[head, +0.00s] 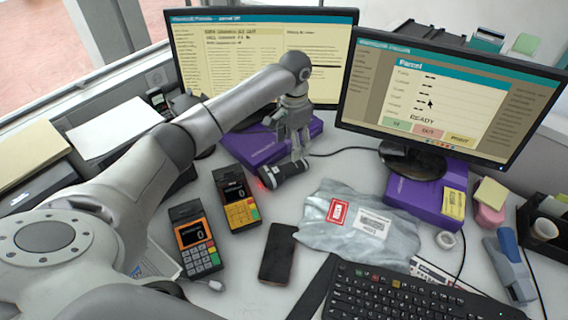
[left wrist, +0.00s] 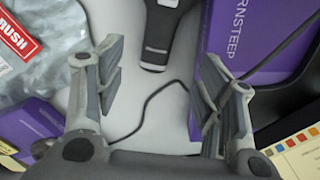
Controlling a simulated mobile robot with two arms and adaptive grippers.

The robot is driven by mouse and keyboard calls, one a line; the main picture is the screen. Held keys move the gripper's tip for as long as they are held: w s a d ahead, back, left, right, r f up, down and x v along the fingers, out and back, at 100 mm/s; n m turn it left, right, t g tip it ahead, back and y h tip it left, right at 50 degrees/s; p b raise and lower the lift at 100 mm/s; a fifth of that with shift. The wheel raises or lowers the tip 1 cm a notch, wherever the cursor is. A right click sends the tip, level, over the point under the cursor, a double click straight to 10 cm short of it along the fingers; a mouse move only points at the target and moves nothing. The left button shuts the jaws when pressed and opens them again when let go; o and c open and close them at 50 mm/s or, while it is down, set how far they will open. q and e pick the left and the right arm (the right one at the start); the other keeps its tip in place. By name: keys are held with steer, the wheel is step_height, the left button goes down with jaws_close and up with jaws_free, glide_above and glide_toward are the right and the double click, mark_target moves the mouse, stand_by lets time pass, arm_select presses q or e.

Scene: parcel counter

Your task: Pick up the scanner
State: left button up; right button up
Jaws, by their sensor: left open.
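The scanner (head: 284,173) is a dark handheld device lying on the counter, with a red glow at its left end in the head view. In the left wrist view part of the scanner (left wrist: 158,38) shows at the top middle, black and grey, its upper end cut off by the frame. My left gripper (head: 294,146) is directly above and behind the scanner, pointing down. In the left wrist view its two fingers (left wrist: 160,98) are wide apart with nothing between the pads; the scanner lies beyond them. My right gripper is not in view.
A purple box (head: 262,150) under the left monitor stands close beside the scanner; it is near the right finger in the wrist view (left wrist: 226,45). A grey parcel bag (head: 340,238), two card terminals (head: 236,198) and a phone (head: 277,252) lie around. A black cable (left wrist: 150,98) crosses the counter.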

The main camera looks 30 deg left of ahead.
mark_target(294, 165)
arm_select(q)
steer(key=f, duration=0.3)
steer(key=shift+s+f, duration=0.25)
steer(key=shift+f, duration=0.05)
steer(key=f, duration=0.5)
steer(key=shift+w+d, duration=0.2)
steer(key=shift+w, duration=0.1)
steer(key=shift+f, duration=0.35)
arm_select(e)
steer(key=shift+s+d, duration=0.25)
steer(key=shift+d, duration=0.05)
arm_select(q)
steer(key=shift+c, duration=0.3)
steer(key=c, duration=1.2)
arm_select(e)
steer(key=shift+s+a, duration=0.2)
steer(key=shift+s, duration=0.1)
